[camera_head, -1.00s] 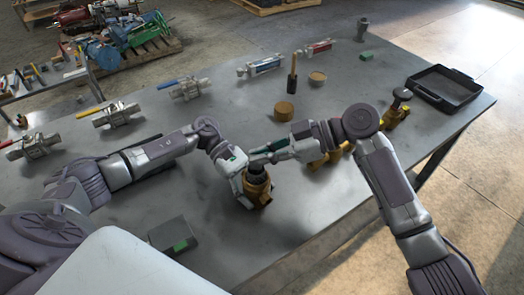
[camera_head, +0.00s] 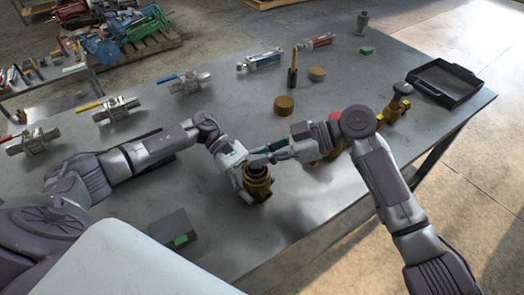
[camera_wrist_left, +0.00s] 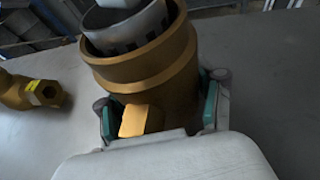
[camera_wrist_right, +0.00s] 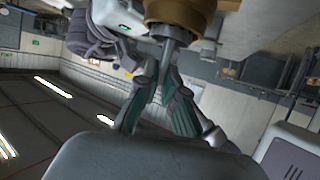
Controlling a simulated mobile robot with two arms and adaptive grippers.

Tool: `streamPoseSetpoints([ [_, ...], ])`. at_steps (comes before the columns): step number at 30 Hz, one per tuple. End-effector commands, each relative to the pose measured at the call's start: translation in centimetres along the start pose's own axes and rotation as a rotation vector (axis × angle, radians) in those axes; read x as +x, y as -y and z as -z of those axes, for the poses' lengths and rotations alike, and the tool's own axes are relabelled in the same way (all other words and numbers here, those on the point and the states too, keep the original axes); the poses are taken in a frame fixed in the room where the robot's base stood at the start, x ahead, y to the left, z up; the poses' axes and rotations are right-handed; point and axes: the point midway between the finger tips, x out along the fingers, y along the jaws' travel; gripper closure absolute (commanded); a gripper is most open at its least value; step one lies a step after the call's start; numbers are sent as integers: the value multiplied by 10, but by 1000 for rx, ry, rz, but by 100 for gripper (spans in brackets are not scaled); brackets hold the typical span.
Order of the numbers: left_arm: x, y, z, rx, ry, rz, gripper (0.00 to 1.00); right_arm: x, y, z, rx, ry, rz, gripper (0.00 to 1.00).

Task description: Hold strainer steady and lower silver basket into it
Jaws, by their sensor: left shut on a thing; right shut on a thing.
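The brass strainer (camera_head: 257,190) stands on the table with its round mouth facing up. It fills the left wrist view (camera_wrist_left: 150,72). My left gripper (camera_wrist_left: 158,112) is shut around its body, a green pad on each side. The silver basket (camera_wrist_left: 128,25), slotted near its lower end, sits partly inside the strainer's mouth; its lower end is hidden by the rim. My right gripper (camera_head: 262,158) is above the mouth, shut on the basket's top. In the right wrist view the right fingers (camera_wrist_right: 165,80) close on a thin grey piece below a brass body.
Another brass fitting (camera_wrist_left: 35,92) lies close to the strainer, behind my right forearm. A round brass cap (camera_head: 284,105), a brush-like tool (camera_head: 292,72) and a tan disc (camera_head: 317,74) are behind. A black tray (camera_head: 447,82) is at the far right.

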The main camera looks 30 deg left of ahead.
Motion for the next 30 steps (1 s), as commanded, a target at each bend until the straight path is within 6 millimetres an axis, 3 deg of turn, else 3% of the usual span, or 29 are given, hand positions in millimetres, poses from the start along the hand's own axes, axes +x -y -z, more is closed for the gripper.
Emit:
streamPoseSetpoints([
  [30, 0, 0, 0, 0, -1, 0, 99, 12, 0, -28, 1, -1, 0, 100],
])
